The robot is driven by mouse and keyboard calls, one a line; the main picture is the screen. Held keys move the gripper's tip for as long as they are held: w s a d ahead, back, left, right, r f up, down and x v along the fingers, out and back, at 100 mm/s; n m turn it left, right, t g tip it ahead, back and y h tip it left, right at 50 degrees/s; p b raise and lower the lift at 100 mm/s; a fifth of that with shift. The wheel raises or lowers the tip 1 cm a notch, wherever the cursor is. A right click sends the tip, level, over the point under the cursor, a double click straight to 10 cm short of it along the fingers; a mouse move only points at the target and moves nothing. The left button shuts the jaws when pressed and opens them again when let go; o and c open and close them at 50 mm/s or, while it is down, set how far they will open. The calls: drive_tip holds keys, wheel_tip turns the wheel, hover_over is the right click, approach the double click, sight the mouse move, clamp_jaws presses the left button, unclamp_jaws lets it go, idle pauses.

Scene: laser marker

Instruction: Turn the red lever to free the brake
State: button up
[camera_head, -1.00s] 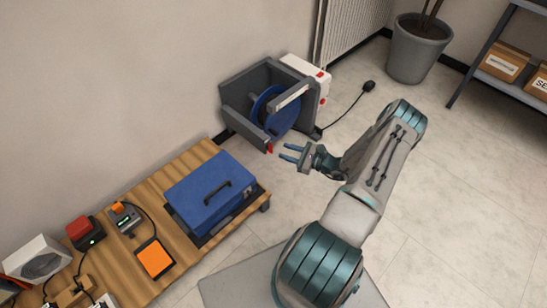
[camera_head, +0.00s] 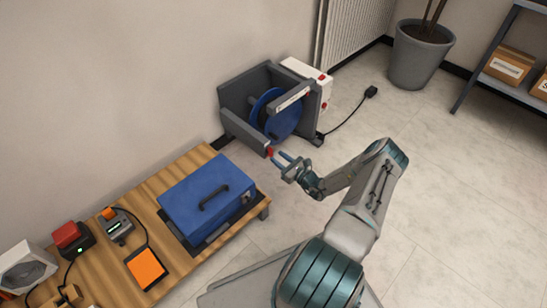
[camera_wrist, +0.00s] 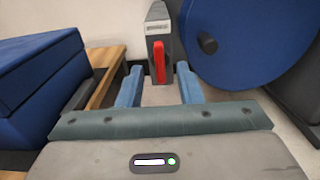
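The red lever (camera_wrist: 159,62) stands upright on the end of a grey bar of the reel stand in the wrist view. It also shows as a small red spot in the head view (camera_head: 269,151). My gripper (camera_wrist: 159,82) is open, with one blue finger on each side of the lever as seen from the wrist. I cannot tell how far beyond the fingertips the lever lies. In the head view my gripper (camera_head: 279,158) is just in front of the lever. The blue reel (camera_head: 283,119) sits inside the grey stand (camera_head: 240,122).
A wooden table (camera_head: 186,162) with a blue case (camera_head: 208,195) stands left of my gripper. A white box (camera_head: 308,73) with a cable is behind the stand. A plant pot (camera_head: 418,55) and a shelf (camera_head: 488,62) stand at the back right.

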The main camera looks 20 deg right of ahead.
sight(270, 152)
drive_tip(key=shift+b+x, duration=0.4)
drive_tip(key=shift+x, duration=1.45)
clamp_jaws()
